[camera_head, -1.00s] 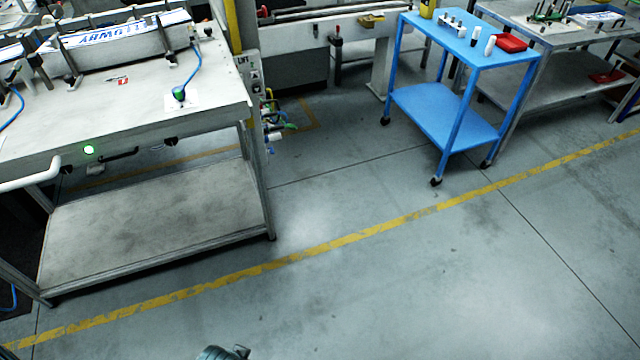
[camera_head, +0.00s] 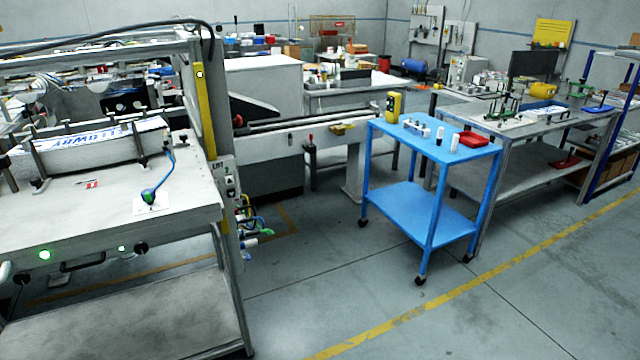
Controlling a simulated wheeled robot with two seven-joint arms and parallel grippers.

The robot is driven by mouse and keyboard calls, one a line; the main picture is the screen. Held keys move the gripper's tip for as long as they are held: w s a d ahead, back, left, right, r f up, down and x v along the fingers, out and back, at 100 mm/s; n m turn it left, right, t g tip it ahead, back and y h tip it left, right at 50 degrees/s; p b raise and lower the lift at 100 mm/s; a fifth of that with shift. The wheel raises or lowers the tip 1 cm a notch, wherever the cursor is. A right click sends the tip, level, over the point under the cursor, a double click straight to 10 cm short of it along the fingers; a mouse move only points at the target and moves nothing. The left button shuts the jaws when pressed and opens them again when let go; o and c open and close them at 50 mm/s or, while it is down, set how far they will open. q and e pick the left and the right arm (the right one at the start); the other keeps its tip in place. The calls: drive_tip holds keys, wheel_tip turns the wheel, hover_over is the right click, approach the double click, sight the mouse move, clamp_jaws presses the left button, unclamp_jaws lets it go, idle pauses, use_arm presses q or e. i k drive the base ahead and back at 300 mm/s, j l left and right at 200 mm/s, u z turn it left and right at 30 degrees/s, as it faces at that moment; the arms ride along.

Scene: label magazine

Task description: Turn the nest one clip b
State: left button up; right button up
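No part that I can surely name as the nest or a clip stands out at this distance. Small green-and-dark fixtures (camera_head: 505,106) stand on the grey workbench (camera_head: 545,124) at the right; their details are too small to tell. At the left, a grey machine table (camera_head: 90,205) carries a stack of printed sheets (camera_head: 95,140) between upright guides. A blue cable with a green-and-blue end (camera_head: 150,194) lies on that table. Neither of my grippers is in view.
A blue-framed shelf (camera_head: 612,125) stands at the far right.

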sight(25, 144)
drive_tip(key=u, duration=1.55)
